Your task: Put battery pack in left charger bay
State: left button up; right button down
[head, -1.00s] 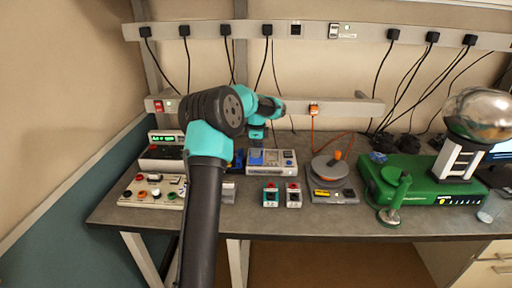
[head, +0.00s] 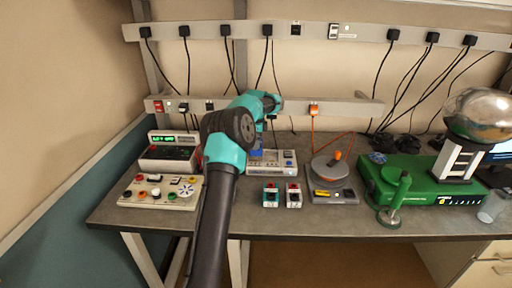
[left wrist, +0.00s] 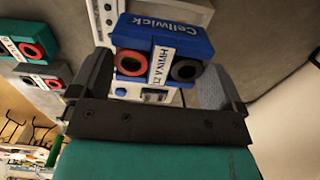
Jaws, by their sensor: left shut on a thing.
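The blue battery pack (left wrist: 165,45), marked Cellwick, has one red and one black round terminal and shows in the left wrist view. My left gripper (left wrist: 160,85) is shut on it, one finger at each side. The pale grey charger (head: 285,163) stands on the bench in the head view, with a small display and buttons on its right part. Part of it shows behind the pack in the left wrist view (left wrist: 190,12). In the head view my arm hides the charger's left part and most of the gripper; a bit of blue shows there. Whether pack and charger touch cannot be told.
A green module (head: 270,195) and a grey one (head: 293,195) lie in front of the charger. A reel on a stand (head: 330,170) is to the right, and a green machine (head: 425,185) further right. Two instruments (head: 168,153) (head: 155,191) stand at left.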

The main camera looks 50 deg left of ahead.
pick_arm(q)
jog(key=shift+w+a, duration=0.15)
jog(key=shift+f, duration=1.75)
jog(key=shift+f, duration=0.1)
jog(key=o, duration=0.7)
jog(key=shift+f, duration=0.1)
jog(key=shift+o, duration=0.2)
notch_tip(320, 180, up, 12)
jog(key=shift+r, duration=0.2)
